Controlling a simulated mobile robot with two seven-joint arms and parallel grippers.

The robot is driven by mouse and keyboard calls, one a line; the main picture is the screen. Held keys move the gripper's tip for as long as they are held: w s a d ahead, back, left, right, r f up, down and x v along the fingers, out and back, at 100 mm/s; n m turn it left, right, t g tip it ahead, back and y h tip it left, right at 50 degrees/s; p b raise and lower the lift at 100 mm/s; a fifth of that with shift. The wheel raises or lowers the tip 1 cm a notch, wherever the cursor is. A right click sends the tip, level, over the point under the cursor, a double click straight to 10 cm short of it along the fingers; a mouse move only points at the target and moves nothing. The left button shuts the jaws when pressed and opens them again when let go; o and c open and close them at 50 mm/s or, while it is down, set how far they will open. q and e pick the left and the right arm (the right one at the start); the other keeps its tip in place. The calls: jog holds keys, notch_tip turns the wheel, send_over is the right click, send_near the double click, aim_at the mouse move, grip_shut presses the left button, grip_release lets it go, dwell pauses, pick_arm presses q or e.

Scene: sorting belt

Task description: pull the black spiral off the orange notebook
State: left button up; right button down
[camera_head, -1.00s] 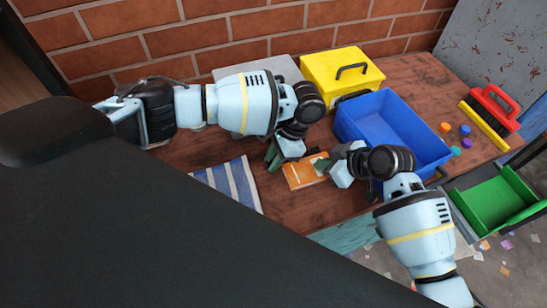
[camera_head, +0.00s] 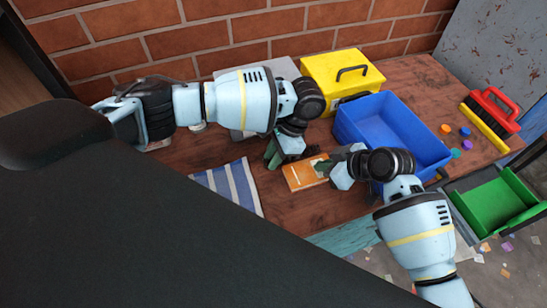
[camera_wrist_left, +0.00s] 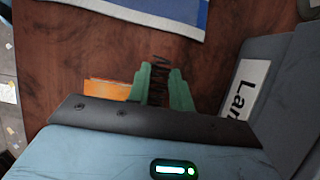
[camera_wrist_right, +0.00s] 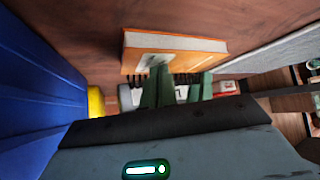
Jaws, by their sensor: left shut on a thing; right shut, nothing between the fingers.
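The orange notebook (camera_head: 303,174) lies on the brown table between my two grippers. My left gripper (camera_head: 272,154) is shut on the black spiral, whose coils (camera_wrist_left: 158,72) stick out between the green fingers. Black coils also show along the notebook's near edge in the right wrist view (camera_wrist_right: 137,80); I cannot tell whether they touch it. My right gripper (camera_wrist_right: 176,80) is shut and empty, close to the notebook; it partly hides the coils.
A blue bin (camera_head: 345,120) stands behind my right gripper, with a yellow box (camera_head: 325,70) behind it. A grey labelled box (camera_wrist_left: 250,85) is close beside my left gripper. A blue-striped cloth (camera_head: 240,180) lies left of the notebook. Bare table (camera_head: 290,208) is in front.

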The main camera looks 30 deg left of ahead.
pick_arm(q)
jog(key=shift+w+a+r, duration=0.2)
jog(key=shift+a+r, duration=0.1)
jog(key=shift+r, duration=0.2)
pick_arm(e)
jog(key=shift+s+d+f, duration=0.15)
jog(key=shift+f, duration=0.35)
jog(key=shift+s+d+f, duration=0.15)
jog(key=shift+f, duration=0.35)
jog(key=shift+r, duration=0.1)
pick_arm(q)
jog(key=shift+w+a, duration=0.1)
jog(key=shift+w, duration=0.05)
pick_arm(e)
jog(key=shift+w+a+r, duration=0.1)
jog(key=shift+w+r, duration=0.1)
jog(key=shift+r, duration=0.6)
notch_tip(320, 180, up, 2)
jog(key=shift+r, duration=0.2)
pick_arm(q)
jog(key=shift+r, duration=0.1)
pick_arm(e)
jog(key=shift+w+a+r, duration=0.1)
jog(key=shift+a+r, duration=0.05)
jog(key=shift+r, duration=2.8)
jog(key=s+d, duration=0.3)
jog(key=d, duration=0.7)
jog(key=s+d, duration=0.2)
jog(key=d, duration=0.7)
jog(key=shift+s+d, duration=0.4)
